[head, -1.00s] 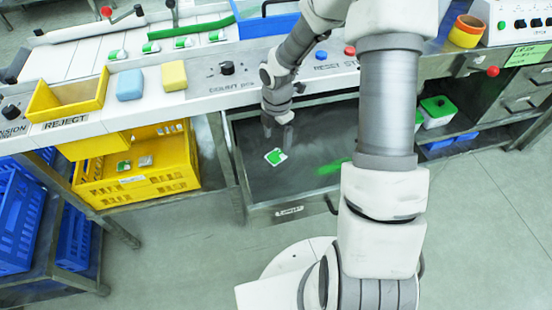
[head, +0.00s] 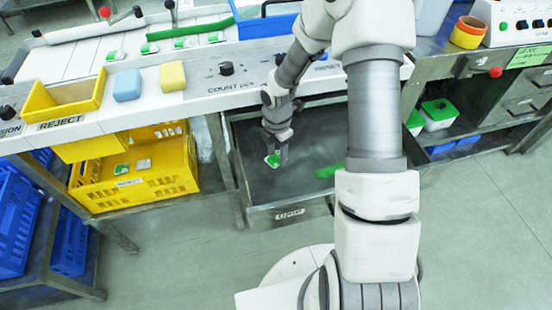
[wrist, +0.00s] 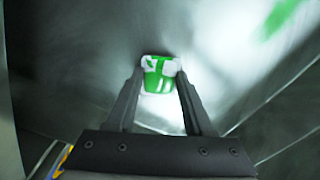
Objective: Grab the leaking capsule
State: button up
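A small white and green capsule (head: 273,160) lies in the open metal drawer under the counter. It also shows in the wrist view (wrist: 158,76), just past my fingertips and in line with the space between them. I cannot tell from these views whether it leaks. My gripper (head: 275,153) points down into the drawer, right at the capsule and partly covering it. The two fingers (wrist: 160,80) are apart, one on each side of the capsule. Whether they touch it is not clear.
The metal drawer (head: 240,170) has raised walls around my gripper. A green strip (head: 328,171) lies to the right on its floor. A yellow crate (head: 160,188) with small packs stands to the left. The yellow reject bin (head: 62,107) and two sponge-like blocks (head: 127,86) are on the counter.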

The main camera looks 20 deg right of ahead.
grip_shut()
jog(key=shift+r, duration=0.1)
